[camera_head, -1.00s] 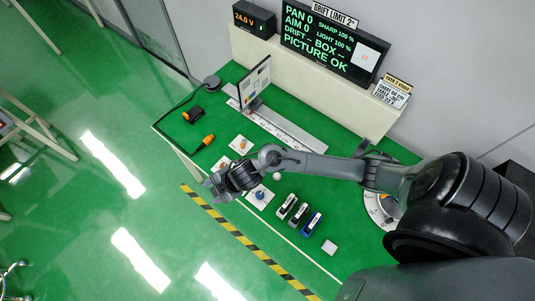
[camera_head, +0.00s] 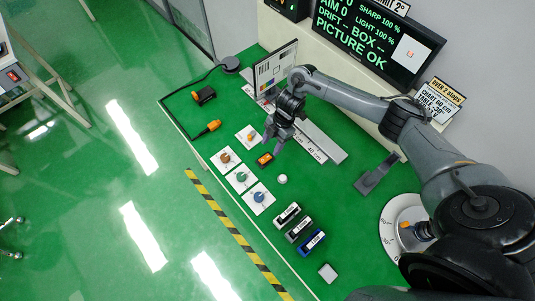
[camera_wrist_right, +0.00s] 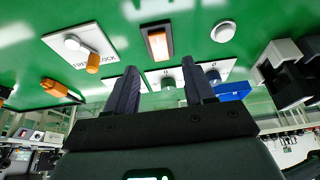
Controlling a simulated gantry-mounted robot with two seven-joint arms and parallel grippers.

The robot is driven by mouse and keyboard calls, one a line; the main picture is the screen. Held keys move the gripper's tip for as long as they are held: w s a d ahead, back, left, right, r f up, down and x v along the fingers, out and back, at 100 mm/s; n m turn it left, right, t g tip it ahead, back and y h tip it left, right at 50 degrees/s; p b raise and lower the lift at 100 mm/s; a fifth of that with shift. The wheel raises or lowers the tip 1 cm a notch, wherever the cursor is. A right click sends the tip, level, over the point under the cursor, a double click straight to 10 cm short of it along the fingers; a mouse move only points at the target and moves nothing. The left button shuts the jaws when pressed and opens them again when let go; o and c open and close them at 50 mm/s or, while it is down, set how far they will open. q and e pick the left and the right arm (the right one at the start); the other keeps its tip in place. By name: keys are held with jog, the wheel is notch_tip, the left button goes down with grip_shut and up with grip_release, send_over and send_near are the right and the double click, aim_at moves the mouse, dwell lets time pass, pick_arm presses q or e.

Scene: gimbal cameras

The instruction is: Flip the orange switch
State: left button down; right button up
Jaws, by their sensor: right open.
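My right gripper (camera_head: 273,139) hangs open and empty over the green bench (camera_head: 345,205); its fingers also show in the right wrist view (camera_wrist_right: 160,78). A small black rocker switch with an orange face (camera_head: 265,160) lies just in front of the fingertips; it shows ahead of them in the wrist view (camera_wrist_right: 157,42). Left of the fingers is a white plate with an orange-tipped lever (camera_head: 250,136), also in the wrist view (camera_wrist_right: 92,62). The gripper appears apart from both. My left gripper is not in view.
White plates with a brown (camera_head: 226,158), a green (camera_head: 241,177) and a blue knob (camera_head: 259,196) line the front. A white round button (camera_head: 282,179) and several small blocks (camera_head: 299,228) lie nearby. A chart panel (camera_head: 276,68) and rail (camera_head: 320,143) stand behind. A screen (camera_head: 370,35) reads PICTURE OK.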

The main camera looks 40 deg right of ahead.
aim_at(265, 158)
jog(key=shift+x, duration=3.1)
grip_shut()
jog(key=h+p, duration=0.1)
jog(key=p, duration=0.1)
jog(key=a+h+p, duration=0.1)
jog(key=h+p, duration=0.1)
jog(key=shift+r, duration=0.35)
jog(key=shift+f+h+p, duration=0.25)
jog(key=shift+h+p, duration=0.05)
jog(key=shift+h, duration=0.1)
jog(key=shift+d, duration=0.1)
grip_release()
